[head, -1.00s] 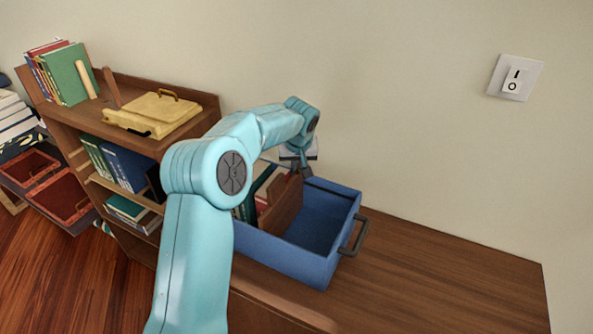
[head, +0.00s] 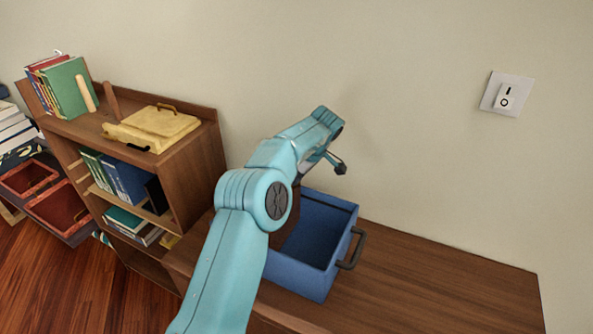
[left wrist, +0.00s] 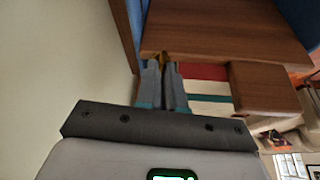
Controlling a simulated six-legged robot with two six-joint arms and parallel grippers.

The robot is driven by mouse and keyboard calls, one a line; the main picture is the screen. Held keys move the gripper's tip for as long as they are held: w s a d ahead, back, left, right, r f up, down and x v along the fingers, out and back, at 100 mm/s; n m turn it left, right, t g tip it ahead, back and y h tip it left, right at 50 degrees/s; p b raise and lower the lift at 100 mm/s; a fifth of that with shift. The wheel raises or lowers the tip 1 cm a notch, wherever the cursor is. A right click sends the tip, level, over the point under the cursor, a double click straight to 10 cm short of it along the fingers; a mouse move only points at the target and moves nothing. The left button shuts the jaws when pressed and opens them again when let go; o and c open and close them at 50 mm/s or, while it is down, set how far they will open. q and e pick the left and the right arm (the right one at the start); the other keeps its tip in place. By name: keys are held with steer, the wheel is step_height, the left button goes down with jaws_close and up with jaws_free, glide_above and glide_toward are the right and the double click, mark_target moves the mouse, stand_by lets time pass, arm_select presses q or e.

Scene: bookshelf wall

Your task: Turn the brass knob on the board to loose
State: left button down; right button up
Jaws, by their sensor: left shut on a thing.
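A brown wooden board (head: 288,222) stands inside the blue bin (head: 302,274), largely hidden by my left arm in the head view. In the left wrist view the wood fills the upper middle (left wrist: 220,30). A small yellow brass knob (left wrist: 163,57) shows at the board's edge, between my left fingertips. My left gripper (left wrist: 164,80) is shut on it. In the head view only the back of my left gripper (head: 316,160) shows above the bin; its fingertips and the knob are hidden. The knob's setting is not readable. My right gripper is not in view.
The bin has a dark handle (head: 352,248) and sits on a brown wooden top (head: 430,271), clear to its right. A bookcase (head: 196,165) with books and a yellow box (head: 155,127) stands left. A white switch (head: 506,95) is on the wall.

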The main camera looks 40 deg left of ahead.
arm_select(q)
steer(key=shift+f+n+g+p, duration=0.1)
steer(key=shift+n+g+p, duration=0.2)
steer(key=shift+n+p, duration=0.6)
steer(key=shift+f, duration=0.1)
